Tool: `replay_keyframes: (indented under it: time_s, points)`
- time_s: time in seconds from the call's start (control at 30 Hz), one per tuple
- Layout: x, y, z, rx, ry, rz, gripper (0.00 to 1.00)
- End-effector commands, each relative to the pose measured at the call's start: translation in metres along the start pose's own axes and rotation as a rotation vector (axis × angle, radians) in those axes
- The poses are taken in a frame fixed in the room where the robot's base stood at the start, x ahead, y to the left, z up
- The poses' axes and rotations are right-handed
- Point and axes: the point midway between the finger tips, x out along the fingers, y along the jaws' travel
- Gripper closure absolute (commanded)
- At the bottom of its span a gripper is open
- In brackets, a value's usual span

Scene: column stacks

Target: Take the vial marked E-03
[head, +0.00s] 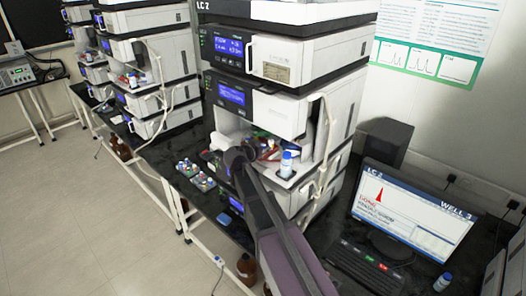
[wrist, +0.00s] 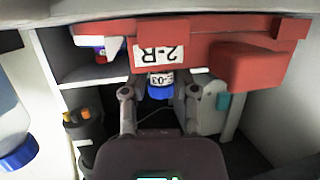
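The vial marked E-03 (wrist: 161,79) shows in the wrist view with a white label and a dark blue part, close against a red rack (wrist: 215,40) with a white label reading R-2 upside down. My gripper (wrist: 160,95) has its two fingers apart, one on each side of the vial, with a visible gap on both sides. I cannot tell exactly how the vial sits in the rack. In the head view my arm reaches into the open bay of the LC 2 stack, where a bit of the red rack (head: 268,153) shows; my fingers and the vial are hidden there.
A white bottle with a blue cap (head: 286,163) stands at the bay's right edge. Racks of small vials (head: 195,175) lie on the black bench to the left. A monitor (head: 413,213) and keyboard (head: 368,268) stand at the right. Bay walls are close around my gripper.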

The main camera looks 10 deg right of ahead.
Motion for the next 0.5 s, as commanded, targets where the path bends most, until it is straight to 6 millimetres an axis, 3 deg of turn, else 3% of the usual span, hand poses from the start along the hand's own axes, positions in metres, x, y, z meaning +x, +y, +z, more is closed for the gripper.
replay_keyframes:
  time_s: [0.2, 0.5]
  points:
    - [0.0, 0.0, 0.0, 0.0, 0.0, 0.0, 1.0]
    - [-0.0003, -0.0001, -0.0008, 0.0, 0.0, 0.0, 1.0]
